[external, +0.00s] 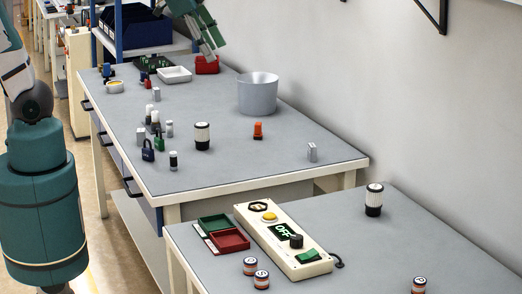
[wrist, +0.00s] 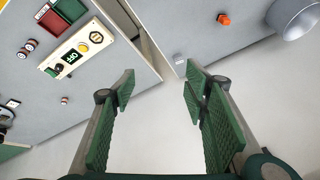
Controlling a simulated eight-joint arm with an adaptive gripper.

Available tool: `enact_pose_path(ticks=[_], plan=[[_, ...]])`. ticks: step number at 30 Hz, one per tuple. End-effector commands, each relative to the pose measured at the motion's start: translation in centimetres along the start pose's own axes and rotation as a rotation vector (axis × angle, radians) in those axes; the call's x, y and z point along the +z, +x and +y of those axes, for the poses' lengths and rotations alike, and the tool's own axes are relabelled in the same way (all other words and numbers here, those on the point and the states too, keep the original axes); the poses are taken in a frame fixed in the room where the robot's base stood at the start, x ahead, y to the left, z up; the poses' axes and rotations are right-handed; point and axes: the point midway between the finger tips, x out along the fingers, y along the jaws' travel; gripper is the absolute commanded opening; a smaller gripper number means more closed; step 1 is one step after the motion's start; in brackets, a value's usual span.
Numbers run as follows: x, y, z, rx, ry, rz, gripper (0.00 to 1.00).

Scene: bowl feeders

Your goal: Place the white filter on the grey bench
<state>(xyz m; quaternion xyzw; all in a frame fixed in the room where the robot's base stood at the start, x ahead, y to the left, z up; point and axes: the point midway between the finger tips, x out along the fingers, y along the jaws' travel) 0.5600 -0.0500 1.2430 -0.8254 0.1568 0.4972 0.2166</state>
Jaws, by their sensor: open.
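Two white ribbed filters with black ends stand upright in the external view. One white filter (external: 202,136) is on the far grey bench (external: 270,150). The other white filter (external: 374,199) is on the near grey bench (external: 400,235), right of the control panel. I cannot make out either filter in the wrist view. My gripper (external: 211,50) hangs at the back of the far bench in the external view, near the red bin and apart from both filters. In the wrist view my gripper (wrist: 160,85) is open with nothing between its fingers.
A silver bowl (external: 258,94), orange part (external: 258,130), white tray (external: 174,75), red bin (external: 207,65) and several small parts stand on the far bench. A control panel (external: 284,240), red tray (external: 230,240), green tray (external: 214,223) and striped rolls occupy the near bench. A gap separates the benches.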

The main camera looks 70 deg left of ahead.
Motion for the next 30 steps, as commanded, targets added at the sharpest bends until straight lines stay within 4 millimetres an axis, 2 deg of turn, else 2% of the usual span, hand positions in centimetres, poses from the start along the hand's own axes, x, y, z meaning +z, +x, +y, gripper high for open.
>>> enact_pose_path(ticks=[3, 18, 24, 30], plan=[[2.5, -0.6, 0.3, -0.016, -0.084, 0.017, 0.45], [11.3, -1.6, 1.9, -0.07, -0.429, 0.101, 0.45], [13.2, -1.6, 2.3, -0.079, -0.512, 0.124, 0.45], [13.8, -1.5, 2.4, -0.082, -0.537, 0.131, 0.45]])
